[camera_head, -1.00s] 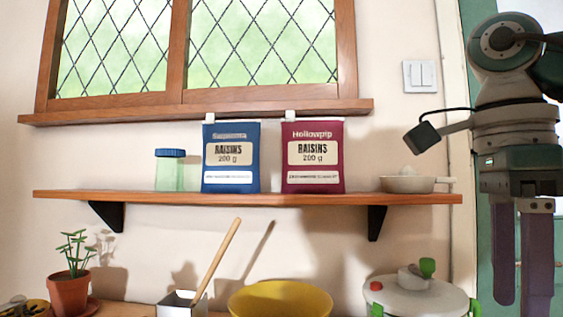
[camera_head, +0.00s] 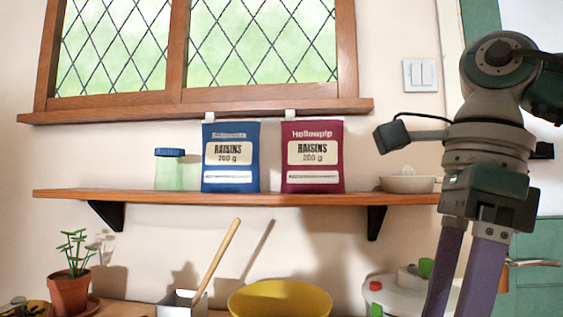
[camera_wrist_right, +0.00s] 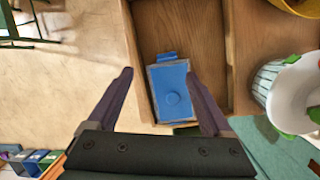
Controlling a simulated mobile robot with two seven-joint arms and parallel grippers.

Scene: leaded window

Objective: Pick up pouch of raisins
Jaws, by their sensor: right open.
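Two raisin pouches stand upright side by side on the wall shelf in the head view: a blue pouch (camera_head: 231,157) and a dark red pouch marked Hellowpip (camera_head: 313,157). Both carry a "RAISINS 200 g" label. My right gripper (camera_head: 453,306) hangs fingers down at the right, below shelf height and well apart from both pouches. In the right wrist view the right gripper (camera_wrist_right: 158,76) is open, with nothing between its fingers. My left gripper is not in view.
The wooden shelf (camera_head: 150,194) also holds a blue-lidded jar (camera_head: 169,170) and a pale juicer (camera_head: 407,184). The wrist view shows a blue knobbed item (camera_wrist_right: 171,90) far below.

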